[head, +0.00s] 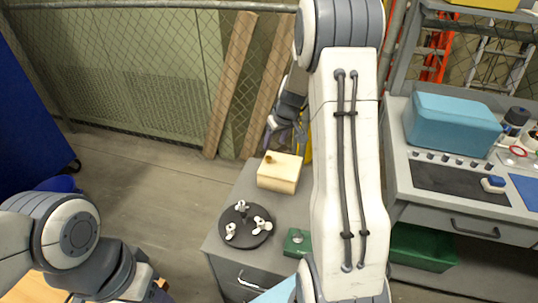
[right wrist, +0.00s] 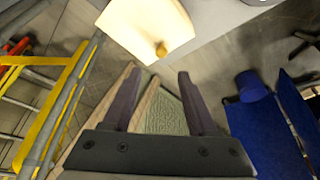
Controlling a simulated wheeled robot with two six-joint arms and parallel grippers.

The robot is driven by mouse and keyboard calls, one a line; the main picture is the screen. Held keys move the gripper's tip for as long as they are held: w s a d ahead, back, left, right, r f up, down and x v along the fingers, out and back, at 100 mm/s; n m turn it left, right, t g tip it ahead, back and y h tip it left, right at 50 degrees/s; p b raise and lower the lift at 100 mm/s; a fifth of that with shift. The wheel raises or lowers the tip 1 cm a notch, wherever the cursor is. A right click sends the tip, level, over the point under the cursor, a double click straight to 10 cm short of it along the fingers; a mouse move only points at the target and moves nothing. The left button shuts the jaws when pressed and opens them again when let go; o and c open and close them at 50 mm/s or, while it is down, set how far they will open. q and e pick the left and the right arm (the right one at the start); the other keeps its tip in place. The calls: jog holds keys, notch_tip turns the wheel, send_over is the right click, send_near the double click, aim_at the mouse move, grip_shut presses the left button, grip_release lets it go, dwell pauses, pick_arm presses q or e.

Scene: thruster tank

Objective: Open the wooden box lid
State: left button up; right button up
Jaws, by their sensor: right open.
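The wooden box (head: 278,176) is pale and sits on the grey cabinet top, with its lid down. A small brown knob (head: 268,158) is on the lid near its far left corner. In the right wrist view the box (right wrist: 140,22) is at the top, and the knob (right wrist: 161,49) lies ahead of the fingertips. My right gripper (head: 284,138) is just beyond the box, open and empty. In the right wrist view its two dark fingers (right wrist: 155,76) are apart and not touching the knob. My left arm is at the lower left; its fingers are not visible.
A black round tray (head: 258,236) with white three-armed pieces stands in front of the box. A green item (head: 297,242) lies beside it. A workbench with a blue bin (head: 450,124) is at right. Wooden planks (head: 232,85) lean against the fence behind.

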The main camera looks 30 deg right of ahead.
aim_at(268, 157)
jog(key=x, duration=0.9)
jog(key=shift+a+f, duration=0.15)
jog(key=shift+c, duration=0.3)
grip_shut()
dwell(0.8)
